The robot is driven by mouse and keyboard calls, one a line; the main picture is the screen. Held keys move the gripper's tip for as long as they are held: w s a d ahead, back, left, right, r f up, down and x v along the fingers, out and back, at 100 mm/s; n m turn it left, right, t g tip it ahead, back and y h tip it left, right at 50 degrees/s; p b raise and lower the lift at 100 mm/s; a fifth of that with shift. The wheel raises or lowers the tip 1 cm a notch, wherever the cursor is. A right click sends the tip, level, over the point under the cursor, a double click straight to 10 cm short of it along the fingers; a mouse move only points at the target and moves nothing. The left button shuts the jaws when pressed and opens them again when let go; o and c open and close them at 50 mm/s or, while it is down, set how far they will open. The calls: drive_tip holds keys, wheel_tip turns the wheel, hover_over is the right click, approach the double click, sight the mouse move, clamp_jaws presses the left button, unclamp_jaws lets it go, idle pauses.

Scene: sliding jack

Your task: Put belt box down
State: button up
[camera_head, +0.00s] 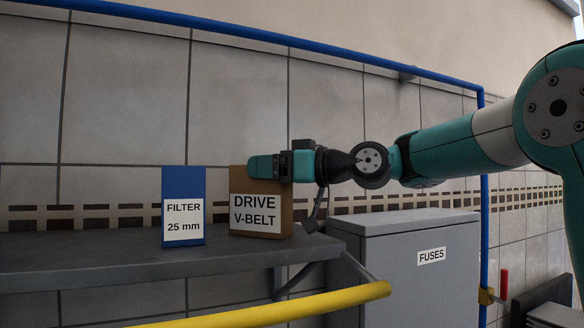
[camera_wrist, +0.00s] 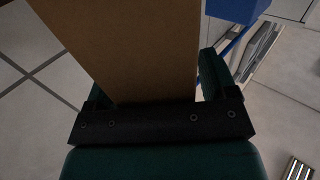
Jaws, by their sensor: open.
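The belt box (camera_head: 255,205), brown with a white label reading DRIVE V-BELT, stands upright on the grey shelf (camera_head: 100,262) near its right end. My gripper (camera_head: 268,167) reaches in from the right at the top of the box, with its jaws open. In the wrist view the brown box (camera_wrist: 130,45) lies between the jaws, with a small gap by the right finger. The left finger is mostly hidden there, so contact on that side cannot be told.
A blue filter box (camera_head: 183,205) labelled FILTER 25 mm stands just left of the belt box. A grey FUSES cabinet (camera_head: 405,265) is to the right. A yellow rail (camera_head: 290,308) runs in front, below the shelf. The shelf's left part is clear.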

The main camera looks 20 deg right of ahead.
drive_tip(key=b+v, duration=0.7)
drive_tip(key=v, duration=0.5)
drive_tip(key=shift+a, duration=0.1)
drive_tip(key=shift+c, duration=0.2)
idle(0.8)
